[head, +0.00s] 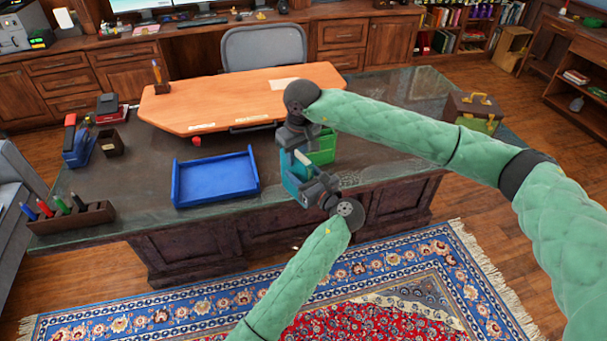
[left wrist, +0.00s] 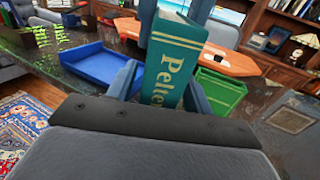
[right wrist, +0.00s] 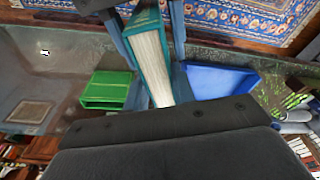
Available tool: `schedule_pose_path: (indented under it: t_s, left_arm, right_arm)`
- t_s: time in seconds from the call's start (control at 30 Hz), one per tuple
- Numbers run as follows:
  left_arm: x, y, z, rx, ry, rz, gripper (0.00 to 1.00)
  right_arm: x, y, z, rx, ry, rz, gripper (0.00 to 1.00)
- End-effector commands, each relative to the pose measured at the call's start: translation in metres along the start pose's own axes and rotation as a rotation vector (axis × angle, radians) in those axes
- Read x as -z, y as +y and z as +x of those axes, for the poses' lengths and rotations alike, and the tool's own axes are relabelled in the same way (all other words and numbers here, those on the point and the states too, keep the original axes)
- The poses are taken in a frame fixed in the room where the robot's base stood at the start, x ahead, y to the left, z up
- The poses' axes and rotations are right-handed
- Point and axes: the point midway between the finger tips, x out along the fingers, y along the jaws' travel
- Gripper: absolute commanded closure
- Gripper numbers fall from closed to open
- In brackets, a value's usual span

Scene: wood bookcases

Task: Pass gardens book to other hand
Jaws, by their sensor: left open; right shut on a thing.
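The gardens book is teal (head: 292,182), held in the air above the desk's front edge. Its spine with large gold letters shows in the left wrist view (left wrist: 174,65), and its pale page edges show in the right wrist view (right wrist: 152,60). My right gripper (head: 298,150) is shut on the book from the far side. My left gripper (head: 305,178) is open at the near side, with its fingers on either side of the book. I cannot tell whether they touch it. The grippers hide part of the book in the head view.
A blue tray (head: 215,180) lies on the dark desk (head: 150,170), left of the grippers. A green tray (head: 323,148) is close behind them. A pen holder (head: 72,217), a stapler-like blue object (head: 77,148) and a box (head: 473,112) stand near the desk's ends.

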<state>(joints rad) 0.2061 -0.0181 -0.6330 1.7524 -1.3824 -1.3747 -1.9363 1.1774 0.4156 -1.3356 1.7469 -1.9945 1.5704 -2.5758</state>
Motion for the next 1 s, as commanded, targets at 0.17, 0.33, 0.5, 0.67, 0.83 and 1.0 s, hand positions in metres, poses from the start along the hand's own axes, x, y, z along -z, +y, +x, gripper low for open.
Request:
schedule_pose_path:
  t_s: [0.17, 0.33, 0.5, 0.67, 0.83, 1.0]
  left_arm:
    - [0.0, 0.0, 0.0, 0.0, 0.0, 0.0, 0.69]
    - [0.0, 0.0, 0.0, 0.001, 0.0, 0.0, 1.0]
    - [-0.001, -0.001, 0.0, 0.001, -0.001, 0.0, 1.0]
    - [-0.001, 0.0, 0.0, 0.001, -0.001, 0.0, 1.0]
    - [-0.001, 0.0, 0.0, 0.0, -0.001, 0.0, 1.0]
    - [-0.001, 0.0, 0.0, 0.0, -0.001, 0.0, 1.0]
  right_arm:
    - [0.0, 0.0, -0.001, 0.0, 0.001, 0.0, 1.0]
    - [0.0, -0.001, -0.001, 0.001, 0.001, -0.001, 1.0]
    - [0.0, -0.001, -0.001, 0.002, 0.001, -0.001, 0.51]
    - [0.0, -0.001, 0.0, 0.001, 0.0, -0.001, 0.49]
    - [0.0, 0.0, -0.002, 0.0, 0.0, 0.0, 0.49]
    - [0.001, 0.001, -0.017, -0.002, 0.002, 0.0, 0.49]
